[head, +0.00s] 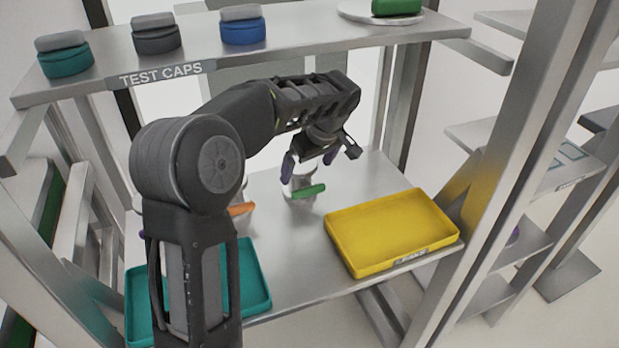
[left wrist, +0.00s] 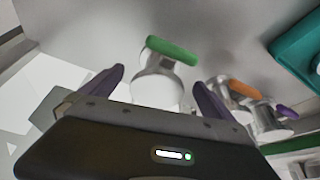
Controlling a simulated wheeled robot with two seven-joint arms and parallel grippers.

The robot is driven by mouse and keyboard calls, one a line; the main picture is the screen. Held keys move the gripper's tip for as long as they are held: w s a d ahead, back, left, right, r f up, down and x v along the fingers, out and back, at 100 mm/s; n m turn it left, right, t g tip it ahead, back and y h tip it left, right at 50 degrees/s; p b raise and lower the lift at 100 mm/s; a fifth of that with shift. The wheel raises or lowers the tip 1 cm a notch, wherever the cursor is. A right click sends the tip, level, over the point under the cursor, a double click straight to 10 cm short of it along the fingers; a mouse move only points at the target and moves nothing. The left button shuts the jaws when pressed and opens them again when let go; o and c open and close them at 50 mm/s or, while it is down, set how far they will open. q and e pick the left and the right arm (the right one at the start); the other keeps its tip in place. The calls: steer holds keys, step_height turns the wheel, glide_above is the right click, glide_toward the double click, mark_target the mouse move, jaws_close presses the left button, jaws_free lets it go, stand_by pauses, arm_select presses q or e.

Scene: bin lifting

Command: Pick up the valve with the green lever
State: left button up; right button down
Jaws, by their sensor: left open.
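The valve with the green lever (head: 301,188) stands on the lower metal shelf, left of the yellow tray. It is a pale metal body with a green bar on top, and it also shows in the left wrist view (left wrist: 158,82). My right gripper is not in view.
A valve with an orange lever (left wrist: 240,90) and one with a purple lever (left wrist: 284,112) stand beside it. A yellow tray (head: 345,253) is at right, a teal tray (head: 262,285) at left, partly behind my arm. The upper shelf (head: 300,40) carries caps.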

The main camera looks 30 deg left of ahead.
mark_target(301, 181)
arm_select(q)
steer(key=shift+s+r, duration=0.15)
steer(key=shift+s, duration=0.05)
steer(key=shift+x, duration=1.35)
steer(key=shift+p+x, duration=0.9)
steer(key=shift+x, duration=1.75)
steer(key=shift+w+r, duration=0.15)
